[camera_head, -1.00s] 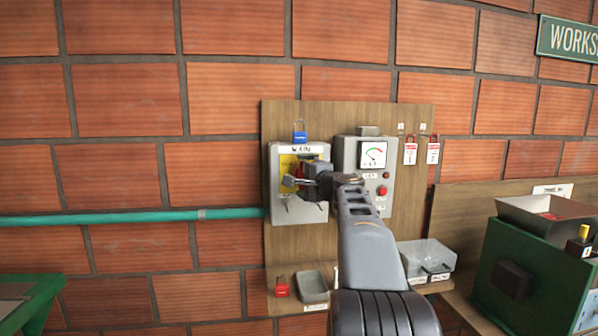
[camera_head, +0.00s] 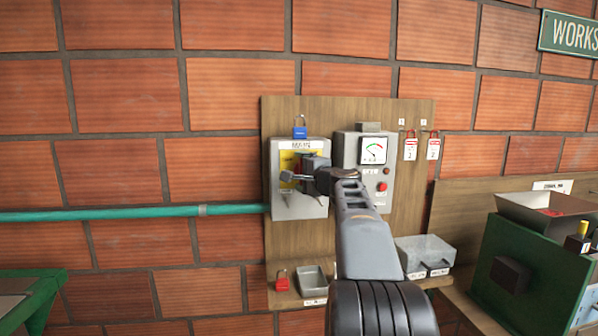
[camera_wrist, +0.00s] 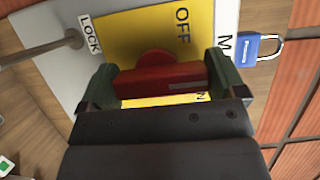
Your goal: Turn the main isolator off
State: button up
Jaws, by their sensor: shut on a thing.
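The main isolator (camera_head: 284,208) is a grey box with a yellow plate on the wooden board. In the wrist view its yellow plate (camera_wrist: 125,32) reads OFF, with a partly hidden word ending in N on the other side of the handle. The red rotary handle (camera_wrist: 150,82) lies between my dark green fingers, its white mark toward the blue padlock side. My gripper (camera_wrist: 165,76) is shut on this handle. In the head view my gripper (camera_head: 303,172) covers most of the plate and hides the handle. A LOCK label (camera_wrist: 90,34) sits near a metal rod.
A grey meter box (camera_head: 346,150) stands close on the right, with red tags (camera_head: 433,149) beyond.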

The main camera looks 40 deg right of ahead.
jog(key=shift+r, duration=0.1)
jog(key=n+g, duration=0.1)
jog(key=n, duration=0.3)
jog(key=shift+a+r+g, duration=0.1)
jog(key=shift+a+g, duration=0.05)
jog(key=shift+g, duration=0.25)
jog(key=n, duration=0.1)
jog(key=n+g+h, duration=0.1)
jog(key=n, duration=0.1)
jog(key=shift+r+n+g+h+p, duration=0.1)
jog(key=shift+n+g+h+p, duration=0.2)
jog(key=n+g+h, duration=0.1)
jog(key=n, duration=0.2)
jog(key=shift+a+p, duration=0.1)
jog(key=shift+p, duration=0.3)
jog(key=shift+n+g+h, duration=0.6)
jog(key=shift+n+h, duration=0.5)
jog(key=shift+n, duration=0.2)
jog(key=shift+w, duration=0.1)
